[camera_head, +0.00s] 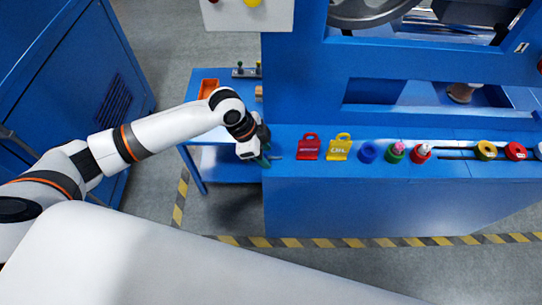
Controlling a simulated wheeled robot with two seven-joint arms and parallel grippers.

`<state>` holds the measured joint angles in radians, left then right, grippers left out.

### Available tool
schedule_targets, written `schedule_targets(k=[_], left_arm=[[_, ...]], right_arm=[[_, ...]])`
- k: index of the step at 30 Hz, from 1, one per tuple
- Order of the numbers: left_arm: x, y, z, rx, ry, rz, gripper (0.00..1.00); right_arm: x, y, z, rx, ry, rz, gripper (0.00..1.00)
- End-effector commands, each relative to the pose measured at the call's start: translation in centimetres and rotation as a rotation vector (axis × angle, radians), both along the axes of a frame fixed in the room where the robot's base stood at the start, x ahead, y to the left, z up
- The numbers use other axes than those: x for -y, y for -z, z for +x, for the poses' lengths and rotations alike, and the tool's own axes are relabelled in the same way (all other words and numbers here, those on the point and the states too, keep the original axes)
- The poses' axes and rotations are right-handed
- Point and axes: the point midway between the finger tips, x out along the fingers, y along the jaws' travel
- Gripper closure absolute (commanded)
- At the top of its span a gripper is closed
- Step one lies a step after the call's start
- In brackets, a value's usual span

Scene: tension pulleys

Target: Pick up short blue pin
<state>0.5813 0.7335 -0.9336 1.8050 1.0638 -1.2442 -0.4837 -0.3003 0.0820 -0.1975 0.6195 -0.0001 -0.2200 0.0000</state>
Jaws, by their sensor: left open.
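My left gripper (265,160) is at the left end of the blue machine's ledge (325,178), pointing down, with its jaws open. Its fingertips are small and partly hidden by the wrist. I cannot make out a short blue pin for certain. A small blue round piece (368,152) sits on the ledge, well to the right of the gripper and apart from it. Something small and dark lies just right of the fingers, too small to identify. My right gripper is not in view.
A red tag (309,147) and a yellow tag (340,147) stand on the ledge between gripper and blue piece. Green (394,153), red (421,153) and yellow (486,150) round pieces sit further right. A side table with an orange tray (208,88) stands behind the arm.

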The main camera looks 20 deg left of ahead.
Motion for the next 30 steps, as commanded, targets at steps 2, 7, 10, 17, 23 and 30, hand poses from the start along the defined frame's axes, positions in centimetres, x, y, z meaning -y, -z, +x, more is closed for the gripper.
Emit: schedule_targets(k=[2,7,10,17,23,30], left_arm=[[0.0,0.0,0.0,0.0,0.0,0.0,0.62],[0.0,-0.1,0.0,0.0,0.0,0.0,0.9],[0.0,-0.1,0.0,0.0,0.0,0.0,1.0],[0.0,-0.2,0.0,0.001,0.0,0.0,1.0],[0.0,-2.7,0.1,0.004,0.001,-0.001,1.0],[0.0,-7.6,0.1,0.005,0.0,-0.001,1.0]], right_arm=[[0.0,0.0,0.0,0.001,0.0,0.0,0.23],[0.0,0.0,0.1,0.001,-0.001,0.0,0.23],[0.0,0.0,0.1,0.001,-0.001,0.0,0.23],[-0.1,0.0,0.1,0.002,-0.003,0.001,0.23],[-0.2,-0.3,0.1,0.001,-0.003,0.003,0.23],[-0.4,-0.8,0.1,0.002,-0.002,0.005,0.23]])
